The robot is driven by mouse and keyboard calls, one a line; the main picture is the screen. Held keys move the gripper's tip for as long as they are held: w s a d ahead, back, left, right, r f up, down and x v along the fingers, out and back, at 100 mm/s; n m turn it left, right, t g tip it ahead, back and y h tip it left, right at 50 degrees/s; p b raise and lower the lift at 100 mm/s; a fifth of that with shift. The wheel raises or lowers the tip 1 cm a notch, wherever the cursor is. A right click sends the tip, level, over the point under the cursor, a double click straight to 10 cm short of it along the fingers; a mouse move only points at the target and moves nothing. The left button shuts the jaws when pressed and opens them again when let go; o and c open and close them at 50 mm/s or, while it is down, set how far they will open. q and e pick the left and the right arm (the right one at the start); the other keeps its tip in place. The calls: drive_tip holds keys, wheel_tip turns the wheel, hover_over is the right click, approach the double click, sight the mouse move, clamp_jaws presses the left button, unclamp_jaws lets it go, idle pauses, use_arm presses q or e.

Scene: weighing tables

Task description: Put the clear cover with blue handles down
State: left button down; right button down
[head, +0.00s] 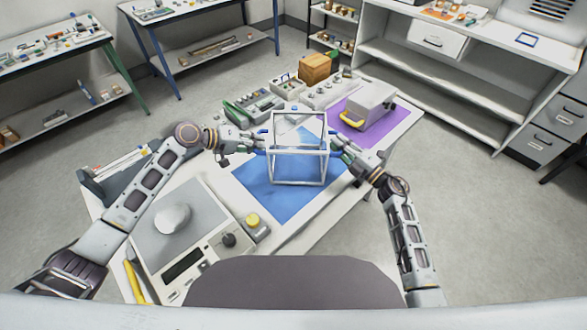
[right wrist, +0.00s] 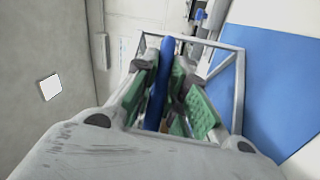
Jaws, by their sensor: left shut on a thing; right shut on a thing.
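The clear cover (head: 299,151) is a box with a pale grey frame and see-through sides, and stands upright over the blue mat (head: 262,190). I cannot tell whether its lower edge touches the mat. My left gripper (head: 262,140) is shut on the handle at its left side. My right gripper (head: 336,143) is shut on the blue handle at its right side. In the right wrist view the blue handle (right wrist: 159,85) lies between the green finger pads, with the cover's frame (right wrist: 240,90) around them. The fingers largely hide both handles in the head view.
A scale with a round pan (head: 173,218) stands at the front left of the table, beside a yellow-topped item (head: 253,220). A grey box with a yellow handle (head: 371,107) sits on the purple mat (head: 399,118). Instruments and a wooden box (head: 315,67) line the back.

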use_arm(q)
drive_tip(key=shift+f, duration=0.1)
drive_tip(key=c, duration=1.9)
unclamp_jaws()
use_arm(e)
drive_tip(key=c, duration=1.9)
unclamp_jaws()
drive_tip(key=shift+f, duration=0.1)
use_arm(q)
drive_tip(key=o, duration=0.4)
use_arm(e)
drive_tip(key=o, duration=0.4)
drive_tip(key=shift+o, duration=0.2)
use_arm(q)
drive_tip(key=shift+a, duration=0.1)
drive_tip(key=shift+v, duration=5.9)
use_arm(e)
drive_tip(key=shift+s+d, duration=0.15)
drive_tip(key=v, duration=1.1)
drive_tip(key=shift+s, duration=0.25)
drive_tip(key=shift+d, duration=0.15)
